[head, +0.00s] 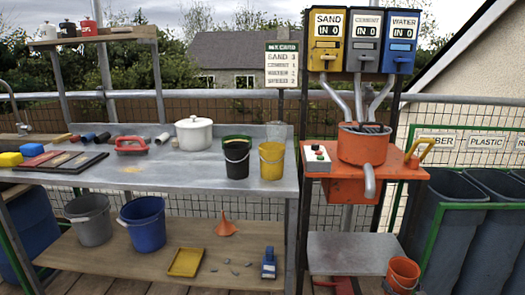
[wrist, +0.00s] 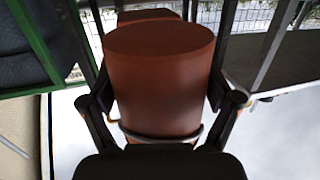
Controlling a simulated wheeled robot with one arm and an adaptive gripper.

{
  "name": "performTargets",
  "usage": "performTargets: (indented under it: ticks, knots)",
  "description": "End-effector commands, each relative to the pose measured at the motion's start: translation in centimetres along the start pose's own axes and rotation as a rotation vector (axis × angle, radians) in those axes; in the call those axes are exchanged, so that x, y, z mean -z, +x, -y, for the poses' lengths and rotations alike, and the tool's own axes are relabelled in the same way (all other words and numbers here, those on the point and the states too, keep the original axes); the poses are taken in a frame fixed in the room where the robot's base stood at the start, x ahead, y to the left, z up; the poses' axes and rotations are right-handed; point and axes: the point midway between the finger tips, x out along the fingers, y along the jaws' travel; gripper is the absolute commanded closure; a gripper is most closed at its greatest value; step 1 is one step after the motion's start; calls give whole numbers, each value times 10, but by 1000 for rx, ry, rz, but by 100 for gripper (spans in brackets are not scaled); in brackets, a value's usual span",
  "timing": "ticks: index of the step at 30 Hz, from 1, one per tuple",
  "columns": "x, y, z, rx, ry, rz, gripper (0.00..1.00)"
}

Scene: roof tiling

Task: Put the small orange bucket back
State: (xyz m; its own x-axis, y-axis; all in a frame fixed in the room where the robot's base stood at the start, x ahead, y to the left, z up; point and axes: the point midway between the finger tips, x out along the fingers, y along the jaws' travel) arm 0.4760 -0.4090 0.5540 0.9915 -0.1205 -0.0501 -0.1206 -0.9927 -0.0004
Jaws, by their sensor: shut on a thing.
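The small orange bucket (head: 403,274) is at the lower right in the head view, beside the right end of the low metal shelf (head: 345,252) under the mixer. In the wrist view the bucket (wrist: 160,80) fills the middle, with its wire handle across its lower part. My gripper (wrist: 160,92) is shut on the bucket, one dark finger on each side. In the head view my gripper is mostly hidden or cut off at the bottom edge. I cannot tell whether the bucket touches anything below it.
The orange mixer (head: 362,147) stands above the low shelf, whose top is bare. Dark bins (head: 452,205) in a green frame stand at the right. The workbench (head: 140,180) holds a black bucket (head: 236,160) and a yellow bucket (head: 271,162). Grey (head: 92,222) and blue (head: 145,226) buckets stand below.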

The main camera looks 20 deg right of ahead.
Motion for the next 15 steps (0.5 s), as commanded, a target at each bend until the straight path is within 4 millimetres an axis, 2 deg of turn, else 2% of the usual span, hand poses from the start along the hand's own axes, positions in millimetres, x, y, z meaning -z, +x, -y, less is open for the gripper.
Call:
performTargets:
  ticks: [1, 8, 15]
  knots:
    - [21, 12, 6, 9, -5, -3, 72]
    - [80, 63, 33, 20, -3, -3, 72]
    - [144, 111, 71, 29, -5, -4, 72]
